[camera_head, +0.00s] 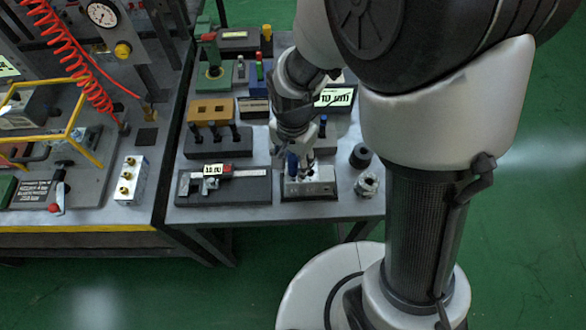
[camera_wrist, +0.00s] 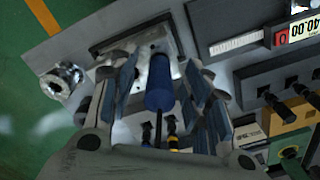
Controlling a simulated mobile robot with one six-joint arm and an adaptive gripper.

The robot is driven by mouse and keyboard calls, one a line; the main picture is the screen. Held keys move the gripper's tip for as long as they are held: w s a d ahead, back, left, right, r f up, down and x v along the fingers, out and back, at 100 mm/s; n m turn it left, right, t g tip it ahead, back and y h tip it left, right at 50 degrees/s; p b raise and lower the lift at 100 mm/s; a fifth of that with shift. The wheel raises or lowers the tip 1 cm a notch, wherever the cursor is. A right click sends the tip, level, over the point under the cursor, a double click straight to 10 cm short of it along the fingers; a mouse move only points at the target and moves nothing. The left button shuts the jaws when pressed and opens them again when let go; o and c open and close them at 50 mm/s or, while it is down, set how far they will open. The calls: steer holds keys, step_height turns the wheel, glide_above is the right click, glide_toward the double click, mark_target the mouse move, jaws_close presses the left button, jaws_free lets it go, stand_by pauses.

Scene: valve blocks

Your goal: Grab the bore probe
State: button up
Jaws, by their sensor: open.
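The bore probe, taken to be the tool with the blue cylindrical body (camera_wrist: 158,82), shows in the wrist view with a thin dark rod at its near end. In the head view a blue piece (camera_head: 292,163) shows beside my gripper (camera_head: 300,158), just above a silver block on a dark base (camera_head: 318,187). In the wrist view my gripper (camera_wrist: 160,90) is open, with one finger on each side of the blue body. Gaps show between fingers and body, and I see no grip. How the probe's far end meets the block is hidden.
A caliper (camera_head: 222,171) lies in a dark tray to the left. A steel fitting (camera_head: 367,184) and a black ring (camera_head: 360,156) stand close on the right. A dark holder with several black-topped pins (camera_head: 220,142) and an orange block (camera_head: 211,109) are further back.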

steer(key=shift+c, duration=0.5)
jaws_close()
steer(key=shift+r, duration=0.1)
